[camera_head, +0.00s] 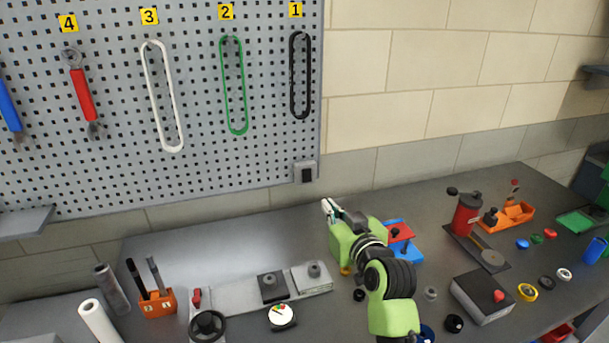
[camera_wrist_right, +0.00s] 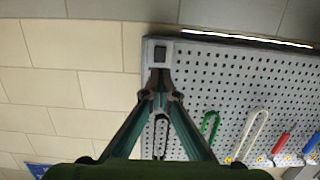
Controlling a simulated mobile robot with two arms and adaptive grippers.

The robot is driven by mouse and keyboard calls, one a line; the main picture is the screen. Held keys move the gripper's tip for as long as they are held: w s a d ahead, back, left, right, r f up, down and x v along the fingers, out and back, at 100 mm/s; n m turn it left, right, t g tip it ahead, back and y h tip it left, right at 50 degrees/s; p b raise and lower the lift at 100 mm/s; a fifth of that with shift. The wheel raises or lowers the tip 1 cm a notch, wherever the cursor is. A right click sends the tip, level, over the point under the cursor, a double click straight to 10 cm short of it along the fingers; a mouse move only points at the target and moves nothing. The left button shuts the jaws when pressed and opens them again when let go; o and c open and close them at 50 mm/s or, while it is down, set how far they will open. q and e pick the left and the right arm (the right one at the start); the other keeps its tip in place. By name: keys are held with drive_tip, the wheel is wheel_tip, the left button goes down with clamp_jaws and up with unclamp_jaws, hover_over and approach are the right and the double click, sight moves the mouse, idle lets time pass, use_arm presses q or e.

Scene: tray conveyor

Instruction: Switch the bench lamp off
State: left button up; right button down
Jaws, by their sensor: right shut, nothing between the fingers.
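The lamp switch (camera_head: 306,172) is a dark rocker in a grey box at the pegboard's lower right corner. It also shows in the upside-down right wrist view (camera_wrist_right: 159,60), just beyond my fingertips. A bright lamp strip (camera_wrist_right: 250,38) glows along the board's lower edge in that view; the head view shows only bright light on the bench below. My right gripper (camera_head: 328,207) is shut and empty, below and slightly right of the switch, apart from it in the head view. Its fingertips (camera_wrist_right: 156,82) point towards the switch. My left gripper is not in view.
The pegboard (camera_head: 200,165) holds numbered belts and tools. Wall and air around the switch are clear.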

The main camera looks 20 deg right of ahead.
drive_tip(key=p, duration=0.4)
approach(308, 179)
drive_tip(key=w, duration=0.5)
drive_tip(key=shift+a+f, duration=0.1)
drive_tip(key=shift+f, duration=0.3)
drive_tip(key=shift+w+f+p, duration=0.3)
drive_tip(key=shift+w, duration=0.65)
